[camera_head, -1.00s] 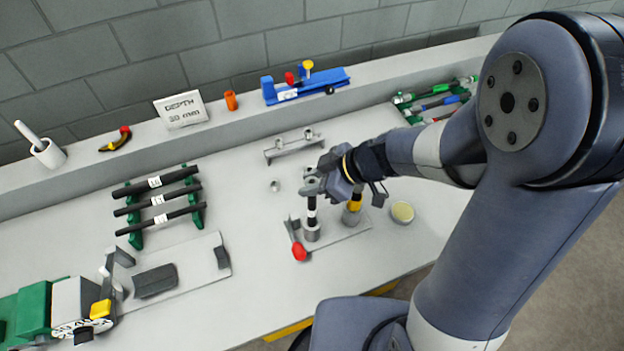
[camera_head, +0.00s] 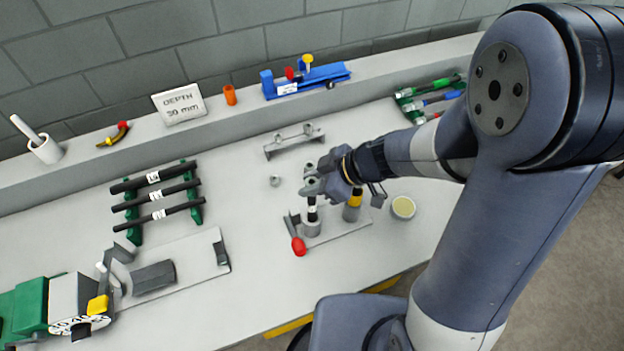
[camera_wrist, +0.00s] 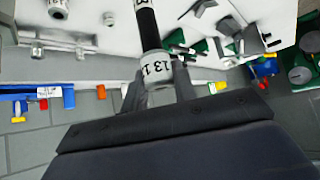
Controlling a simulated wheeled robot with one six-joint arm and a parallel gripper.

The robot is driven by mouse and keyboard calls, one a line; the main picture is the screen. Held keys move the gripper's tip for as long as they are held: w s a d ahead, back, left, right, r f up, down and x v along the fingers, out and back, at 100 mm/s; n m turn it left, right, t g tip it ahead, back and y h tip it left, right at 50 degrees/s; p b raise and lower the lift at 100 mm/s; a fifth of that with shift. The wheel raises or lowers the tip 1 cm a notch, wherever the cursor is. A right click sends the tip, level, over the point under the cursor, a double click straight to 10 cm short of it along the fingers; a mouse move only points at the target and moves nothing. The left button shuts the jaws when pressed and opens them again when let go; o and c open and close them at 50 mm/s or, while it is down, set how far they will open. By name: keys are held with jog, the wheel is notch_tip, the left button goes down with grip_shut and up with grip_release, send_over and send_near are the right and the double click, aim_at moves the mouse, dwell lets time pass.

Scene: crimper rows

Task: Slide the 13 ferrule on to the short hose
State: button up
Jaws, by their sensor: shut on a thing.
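The short hose (camera_head: 312,203) is black with a white band and stands upright in a grey clamp base (camera_head: 311,229) with a red knob. It also shows in the wrist view (camera_wrist: 147,30). My gripper (camera_head: 314,184) is over the hose's top. I cannot tell how far the hose reaches inside. The ferrule's near end is partly hidden by my gripper.
A grey rack (camera_head: 293,142) and a loose metal piece (camera_head: 275,181) are behind. A green hose rack (camera_head: 137,231) stands left. A sign (camera_head: 180,104) reads DEPTH 30 mm.

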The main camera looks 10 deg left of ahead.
jog(key=shift+f+b, duration=0.4)
jog(key=shift+f, duration=0.5)
jog(key=o, duration=1.1)
jog(key=shift+c, duration=0.2)
jog(key=p+v, duration=0.2)
jog(key=v, duration=0.9)
jog(key=shift+a+f, duration=0.1)
jog(key=b+x, duration=0.2)
jog(key=x, duration=0.8)
jog(key=shift+a+f, duration=0.15)
jog(key=shift+f, duration=0.05)
jog(key=shift+w+a+r, duration=0.1)
jog(key=shift+a+r, duration=0.05)
jog(key=shift+r, duration=0.2)
